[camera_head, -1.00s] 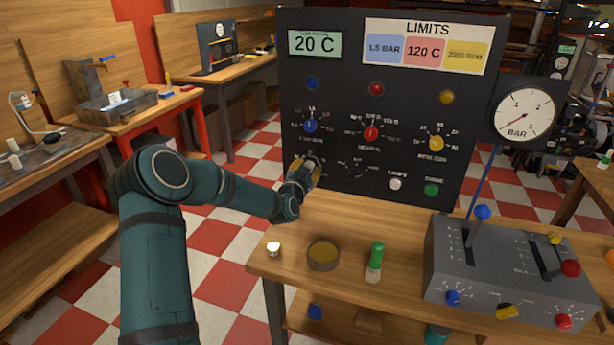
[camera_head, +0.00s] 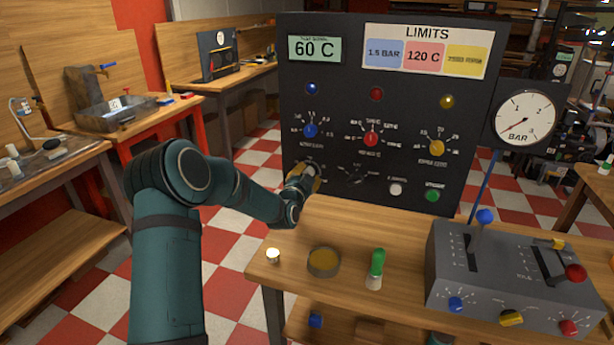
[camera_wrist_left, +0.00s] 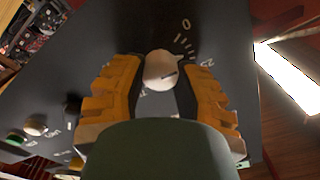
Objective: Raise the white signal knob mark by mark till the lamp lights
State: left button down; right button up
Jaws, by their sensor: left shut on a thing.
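The white signal knob (camera_wrist_left: 160,70) shows in the left wrist view between the two yellow fingers of my left gripper (camera_wrist_left: 158,84), which is shut on it. Its dark line points toward the marks at the right of its dial. In the head view my left gripper (camera_head: 308,173) is at the panel's lower left and hides most of the knob. The panel's display (camera_head: 314,48) reads 60 C. The blue lamp (camera_head: 312,88), red lamp (camera_head: 376,94) and yellow lamp (camera_head: 447,101) sit in a row; none is clearly glowing. My right gripper is out of view.
The black panel (camera_head: 340,200) stands behind a wooden table (camera_head: 400,230). Blue, red and yellow knobs are above the gripped one. A pressure gauge (camera_head: 525,118) and a grey lever box (camera_head: 500,270) are at right.

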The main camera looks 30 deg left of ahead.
pick_arm(q)
jog(key=shift+r, duration=0.2)
jog(key=c, duration=0.6)
grip_release()
jog(key=shift+w, duration=0.1)
jog(key=shift+f, duration=0.1)
jog(key=v, duration=1.2)
